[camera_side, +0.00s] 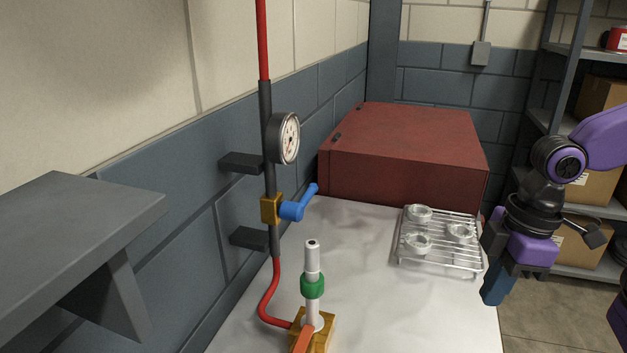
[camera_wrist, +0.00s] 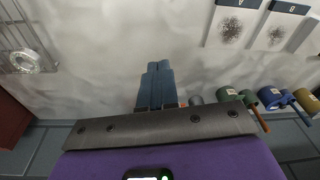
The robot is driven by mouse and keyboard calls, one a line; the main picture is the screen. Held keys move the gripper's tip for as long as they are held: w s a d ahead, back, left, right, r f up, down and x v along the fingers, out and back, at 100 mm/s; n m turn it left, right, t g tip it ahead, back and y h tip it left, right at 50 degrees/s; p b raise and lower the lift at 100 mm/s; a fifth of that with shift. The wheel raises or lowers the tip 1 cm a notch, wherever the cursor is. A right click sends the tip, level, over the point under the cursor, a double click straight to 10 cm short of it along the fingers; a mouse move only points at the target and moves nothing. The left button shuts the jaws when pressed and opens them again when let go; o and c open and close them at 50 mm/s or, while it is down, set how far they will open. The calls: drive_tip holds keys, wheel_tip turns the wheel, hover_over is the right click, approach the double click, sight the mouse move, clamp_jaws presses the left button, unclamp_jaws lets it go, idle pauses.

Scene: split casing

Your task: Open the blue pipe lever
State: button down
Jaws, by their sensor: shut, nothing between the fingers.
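The blue pipe lever (camera_side: 300,206) sits on a brass valve body (camera_side: 270,209) on the vertical dark pipe (camera_side: 268,150). Its handle sticks out to the right and tilts upward, across the pipe. I do not make out the lever in the wrist view. My gripper (camera_side: 493,291) hangs at the right of the side view, beside the white table's right edge, well apart from the lever. Its blue fingers (camera_wrist: 156,82) are together and hold nothing in the wrist view.
A round gauge (camera_side: 286,138) is above the lever, with dark brackets beside the pipe. A white post with a green ring (camera_side: 312,286) stands below. A wire rack (camera_side: 440,262) with rings and a red box (camera_side: 400,155) are between lever and gripper. Several coloured cylinders (camera_wrist: 270,97) show in the wrist view.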

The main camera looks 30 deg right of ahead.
drive_tip(key=w+a+r+m+t+y, duration=0.1)
drive_tip(key=w+r, duration=0.4)
drive_tip(key=w, duration=0.6)
drive_tip(key=w+a+r+t+y, duration=0.1)
drive_tip(key=w+r, duration=0.4)
drive_tip(key=w, duration=0.6)
drive_tip(key=w+a+r+m+t+y, duration=0.1)
drive_tip(key=w+a+r, duration=0.4)
drive_tip(key=w, duration=0.6)
drive_tip(key=shift+w+m+t, duration=0.3)
drive_tip(key=shift+w+t, duration=0.05)
drive_tip(key=shift+t, duration=0.35)
hover_over(312, 192)
wheel_tip(312, 192, down, 8)
drive_tip(key=shift+r, duration=0.1)
drive_tip(key=shift+s+d+f, duration=0.1)
drive_tip(key=shift+f, duration=1)
drive_tip(key=shift+s+f, duration=0.1)
drive_tip(key=shift+f, duration=1)
